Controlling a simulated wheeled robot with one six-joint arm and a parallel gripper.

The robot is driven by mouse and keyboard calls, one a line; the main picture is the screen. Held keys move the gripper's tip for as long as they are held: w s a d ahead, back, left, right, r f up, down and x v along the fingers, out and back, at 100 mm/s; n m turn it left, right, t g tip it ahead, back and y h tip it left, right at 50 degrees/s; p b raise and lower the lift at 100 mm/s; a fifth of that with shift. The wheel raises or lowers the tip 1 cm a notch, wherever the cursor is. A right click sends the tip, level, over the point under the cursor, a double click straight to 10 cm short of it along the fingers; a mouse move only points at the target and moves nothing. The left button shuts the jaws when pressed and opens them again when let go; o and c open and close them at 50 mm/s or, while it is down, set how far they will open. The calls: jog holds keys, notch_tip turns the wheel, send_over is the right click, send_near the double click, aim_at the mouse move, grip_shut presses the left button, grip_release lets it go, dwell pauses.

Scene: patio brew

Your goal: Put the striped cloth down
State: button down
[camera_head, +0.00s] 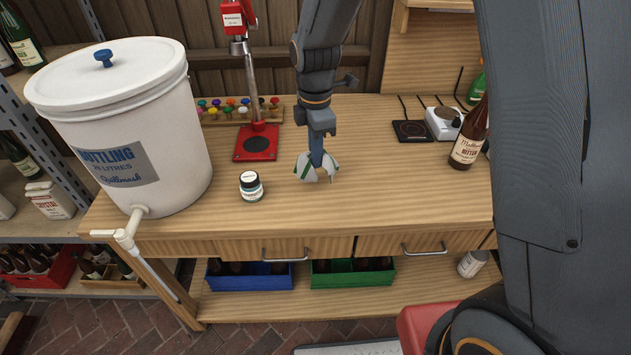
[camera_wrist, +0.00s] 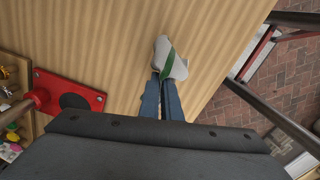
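The striped cloth (camera_head: 329,164), white with a green stripe, is bunched at the tips of my gripper (camera_head: 316,158) above the middle of the wooden workbench (camera_head: 400,190). My gripper points down and is shut on the cloth. In the wrist view the cloth (camera_wrist: 178,70) sticks out past the two nearly closed fingers (camera_wrist: 161,80). The cloth's lower edge is at or just above the bench top; I cannot tell whether it touches.
A white bottling bucket (camera_head: 130,130) is at the far left. A brown bottle (camera_head: 469,138), black scale (camera_head: 412,131) and white hotplate unit (camera_head: 441,124) are at right. Bench front is clear.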

jog(key=c, duration=1.3)
grip_release()
jog(key=shift+o, duration=0.2)
notch_tip(320, 180, up, 8)
jog(key=b, duration=0.2)
jog(key=s+d+f+m+t, duration=0.1)
jog(key=s+d+f+m, duration=0.3)
jog(key=s+d+m, duration=1.1)
jog(key=m, duration=0.5)
jog(key=shift+f+m, duration=0.15)
jog(key=shift+m, duration=0.25)
